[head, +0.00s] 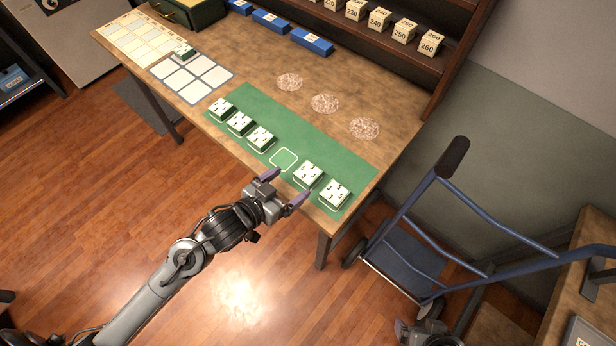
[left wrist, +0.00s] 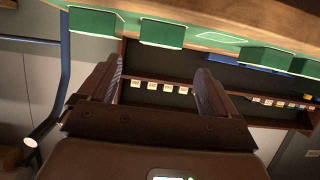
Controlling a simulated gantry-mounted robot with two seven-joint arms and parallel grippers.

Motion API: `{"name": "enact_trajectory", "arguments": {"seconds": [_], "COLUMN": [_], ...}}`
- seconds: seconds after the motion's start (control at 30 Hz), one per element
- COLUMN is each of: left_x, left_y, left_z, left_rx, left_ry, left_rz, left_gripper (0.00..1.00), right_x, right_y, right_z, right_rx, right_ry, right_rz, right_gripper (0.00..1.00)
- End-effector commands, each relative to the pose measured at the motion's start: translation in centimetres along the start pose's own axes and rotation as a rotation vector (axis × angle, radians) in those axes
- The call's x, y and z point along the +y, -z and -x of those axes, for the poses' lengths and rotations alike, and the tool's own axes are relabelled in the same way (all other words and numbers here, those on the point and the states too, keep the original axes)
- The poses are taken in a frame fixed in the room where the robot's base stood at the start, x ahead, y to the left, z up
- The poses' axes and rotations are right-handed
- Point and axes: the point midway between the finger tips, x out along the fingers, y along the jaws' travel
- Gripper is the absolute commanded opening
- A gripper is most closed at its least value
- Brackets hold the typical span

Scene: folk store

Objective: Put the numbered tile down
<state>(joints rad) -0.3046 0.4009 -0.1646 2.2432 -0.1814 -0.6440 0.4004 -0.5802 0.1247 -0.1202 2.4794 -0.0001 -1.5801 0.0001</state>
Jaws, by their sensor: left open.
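Numbered tiles with white tops and green bases stand in a row on the green mat (head: 330,139). Three are on the left, such as the tile (head: 261,139) beside the empty outlined square (head: 283,159). Two are on the right: the inner tile (head: 308,174) and the end tile (head: 334,194). Another tile (head: 184,52) lies by the white grid (head: 215,76). My left gripper (head: 284,187) is open and empty at the table's front edge, near the empty square and inner tile. The left wrist view shows green tile sides (left wrist: 162,33) beyond its fingers. My right gripper shows only partly at the bottom; its jaws are hidden.
Three round speckled patches (head: 325,103) lie behind the mat. Blue blocks (head: 311,41) stand at the back, below a shelf of numbered boxes (head: 404,31). A blue hand truck (head: 420,240) stands right of the table (head: 240,55). Floor in front is clear.

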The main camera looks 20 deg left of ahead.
Motion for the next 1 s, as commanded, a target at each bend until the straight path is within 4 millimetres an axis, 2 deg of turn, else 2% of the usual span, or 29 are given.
{"name": "enact_trajectory", "arguments": {"seconds": [0.2, 0.47, 0.8, 1.0], "left_x": [0.0, 0.1, 0.1, 0.1], "left_y": [0.0, -0.2, -0.8, -0.8], "left_z": [-2.9, -4.3, -8.3, -8.9], "left_rx": [0.0, -0.001, 0.0, -0.001], "left_ry": [0.001, 0.0, 0.001, 0.001], "left_rz": [0.002, 0.001, 0.001, 0.0], "left_gripper": [0.92, 0.92, 0.92, 0.92], "right_x": [0.0, -0.1, -0.3, -0.3], "right_y": [-0.1, -0.2, -0.6, -0.6], "right_z": [-0.5, -0.8, -2.0, -2.0], "right_rx": [0.002, 0.002, 0.002, 0.002], "right_ry": [0.0, 0.003, 0.007, 0.006], "right_rz": [-0.001, -0.004, -0.008, -0.008], "right_gripper": [0.9, 0.9, 0.9, 0.9]}}
